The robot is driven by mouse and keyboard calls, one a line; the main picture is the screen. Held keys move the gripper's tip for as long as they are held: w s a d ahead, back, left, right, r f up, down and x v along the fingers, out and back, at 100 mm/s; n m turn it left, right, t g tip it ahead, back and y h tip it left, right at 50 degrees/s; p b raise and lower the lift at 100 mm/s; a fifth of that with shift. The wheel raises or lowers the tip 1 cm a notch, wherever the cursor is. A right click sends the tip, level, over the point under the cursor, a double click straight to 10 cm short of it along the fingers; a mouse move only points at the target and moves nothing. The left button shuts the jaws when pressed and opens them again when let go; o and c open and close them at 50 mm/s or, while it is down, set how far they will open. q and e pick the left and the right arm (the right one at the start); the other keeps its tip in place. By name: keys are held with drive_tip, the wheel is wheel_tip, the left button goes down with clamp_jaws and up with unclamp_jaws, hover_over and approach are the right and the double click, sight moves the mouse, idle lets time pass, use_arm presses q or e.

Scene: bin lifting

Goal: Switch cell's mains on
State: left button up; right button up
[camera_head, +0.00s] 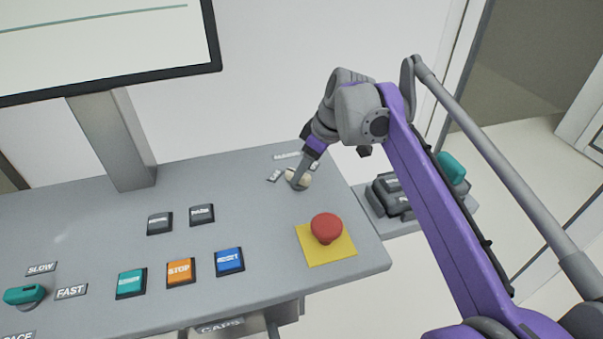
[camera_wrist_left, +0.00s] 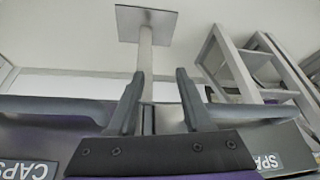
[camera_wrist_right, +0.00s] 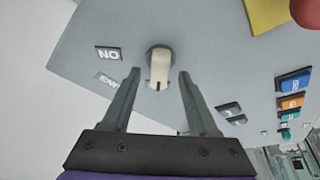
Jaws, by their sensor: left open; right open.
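The mains switch is a cream rotary knob (camera_wrist_right: 159,68) on the far right of the grey console top. In the head view the knob (camera_head: 300,180) is partly hidden by my right gripper (camera_head: 297,180). In the right wrist view my right gripper (camera_wrist_right: 159,76) is open, with the knob showing between its fingertips; I cannot tell whether they touch it. A label (camera_wrist_right: 108,53) and a fainter one sit beside the knob. My left gripper (camera_wrist_left: 160,76) is open and empty, seen only in the left wrist view, below the console's labelled edge.
A red emergency button (camera_head: 326,227) on a yellow plate (camera_head: 342,250) stands just in front of the knob. Several coloured push buttons and a teal speed knob (camera_head: 24,294) lie to the left. A monitor (camera_head: 100,40) stands at the back left. A side shelf (camera_head: 405,222) holds a dark device.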

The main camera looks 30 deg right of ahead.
drive_tip(key=shift+x, duration=0.95)
drive_tip(key=shift+c, duration=0.2)
clamp_jaws()
